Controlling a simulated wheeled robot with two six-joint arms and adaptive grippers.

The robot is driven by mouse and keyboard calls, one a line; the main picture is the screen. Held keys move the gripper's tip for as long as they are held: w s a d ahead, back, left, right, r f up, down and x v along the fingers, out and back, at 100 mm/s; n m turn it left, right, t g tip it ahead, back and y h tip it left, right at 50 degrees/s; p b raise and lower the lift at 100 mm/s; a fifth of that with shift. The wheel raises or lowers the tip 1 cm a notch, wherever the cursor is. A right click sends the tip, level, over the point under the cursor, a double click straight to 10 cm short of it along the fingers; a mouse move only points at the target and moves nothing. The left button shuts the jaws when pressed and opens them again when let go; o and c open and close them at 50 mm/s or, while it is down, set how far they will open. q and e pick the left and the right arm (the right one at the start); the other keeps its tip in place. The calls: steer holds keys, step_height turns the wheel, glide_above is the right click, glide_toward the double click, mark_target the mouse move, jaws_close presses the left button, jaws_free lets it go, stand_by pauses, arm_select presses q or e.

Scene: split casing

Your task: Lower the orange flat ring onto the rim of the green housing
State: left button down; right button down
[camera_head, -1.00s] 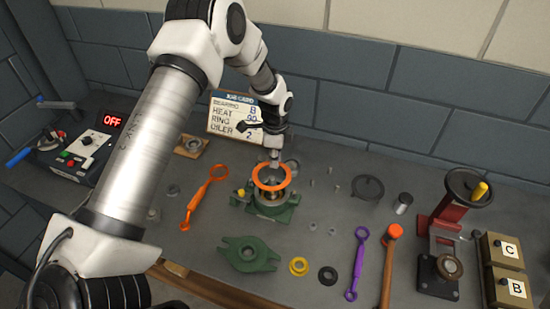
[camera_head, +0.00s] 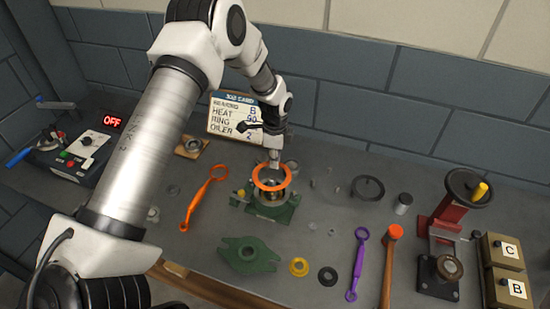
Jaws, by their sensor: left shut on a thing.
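The orange flat ring (camera_head: 272,186) is held over the green housing (camera_head: 268,210) near the middle of the bench. My left gripper (camera_head: 274,160) is shut on the ring at its far edge. The ring looks about level and roughly centred over the housing's round opening. Metal parts of the housing show through and below the ring. I cannot tell whether the ring touches the rim. My right gripper is not in view.
A green flanged cover (camera_head: 249,254) lies in front of the housing. An orange wrench (camera_head: 203,196) lies to the left. A yellow ring (camera_head: 299,266), a purple wrench (camera_head: 358,264) and a hammer (camera_head: 391,262) lie to the right. A job card (camera_head: 233,115) stands behind.

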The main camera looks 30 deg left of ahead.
arm_select(q)
steer(key=shift+f+b, duration=2.2)
steer(key=shift+f, duration=1.2)
steer(key=shift+f, duration=0.1)
steer(key=c, duration=1.1)
jaws_free()
step_height(320, 180, up, 11)
steer(key=p, duration=0.7)
steer(key=shift+f, duration=0.2)
steer(key=shift+s, duration=0.1)
steer(key=shift+r, duration=0.1)
